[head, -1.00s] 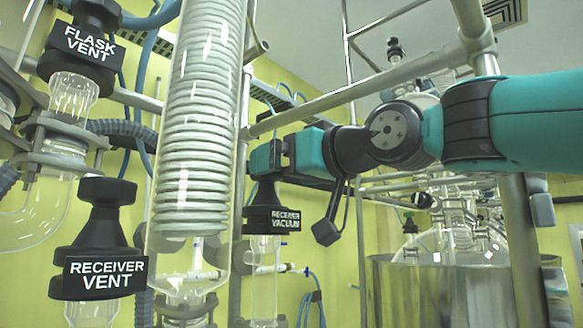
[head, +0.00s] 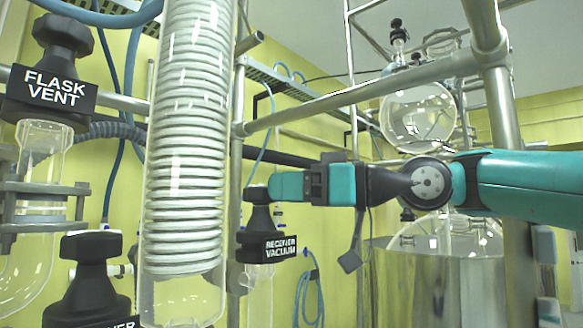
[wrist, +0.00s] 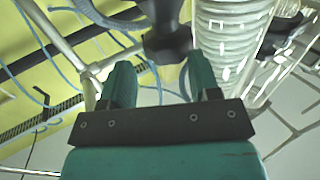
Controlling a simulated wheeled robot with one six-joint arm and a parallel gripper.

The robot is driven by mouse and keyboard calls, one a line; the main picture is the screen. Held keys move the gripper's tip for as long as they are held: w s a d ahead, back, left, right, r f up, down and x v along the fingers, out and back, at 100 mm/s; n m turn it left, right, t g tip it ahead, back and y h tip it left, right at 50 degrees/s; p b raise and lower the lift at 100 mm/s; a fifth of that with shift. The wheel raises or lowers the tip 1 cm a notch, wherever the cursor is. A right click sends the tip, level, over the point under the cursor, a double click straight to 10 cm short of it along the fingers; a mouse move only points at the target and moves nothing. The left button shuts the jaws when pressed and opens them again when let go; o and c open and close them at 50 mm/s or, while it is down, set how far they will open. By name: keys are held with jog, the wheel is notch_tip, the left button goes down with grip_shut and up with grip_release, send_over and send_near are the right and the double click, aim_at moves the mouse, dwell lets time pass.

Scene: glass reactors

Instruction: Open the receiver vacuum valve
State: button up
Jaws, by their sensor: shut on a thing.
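The receiver vacuum valve (head: 266,247) is a black knob with a "RECEIVER VACUUM" label, upright on a glass tube right of the coiled condenser in the head view. My gripper (head: 272,187) reaches in from the right with teal fingers and is shut on the top of this knob. In the wrist view the black valve knob (wrist: 168,42) shows between and beyond the two fingertips of my gripper (wrist: 160,78). The exact contact is partly hidden by the fingers. I cannot tell the valve's inner position.
The coiled glass condenser (head: 184,150) stands close left of the valve. The flask vent valve (head: 50,88) and another black valve (head: 88,270) are further left. A metal rail (head: 340,97) crosses above my arm. A steel vessel (head: 435,285) stands at right.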

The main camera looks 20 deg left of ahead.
jog(key=shift+w+r+n+g+p, duration=0.3)
jog(key=shift+r+g+p, duration=0.15)
jog(key=shift+p, duration=0.4)
jog(key=shift+c, duration=1.2)
jog(key=shift+o, duration=0.2)
jog(key=shift+s+a+f+n+g+p, duration=0.15)
jog(key=shift+n+g+p, duration=0.15)
jog(key=shift+g+p, duration=0.3)
jog(key=shift+a+r+n+g+p, duration=0.1)
jog(key=shift+n+g+p, duration=0.25)
jog(key=shift+p, duration=0.3)
jog(key=shift+f+p, duration=0.2)
jog(key=shift+p, duration=0.1)
jog(key=shift+s+g, duration=0.1)
jog(key=shift+g, duration=0.2)
jog(key=shift+f, duration=0.1)
jog(key=o, duration=0.8)
jog(key=shift+a+f, duration=0.1)
jog(key=shift+f, duration=0.05)
jog(key=shift+o, duration=0.2)
jog(key=shift+f, duration=0.1)
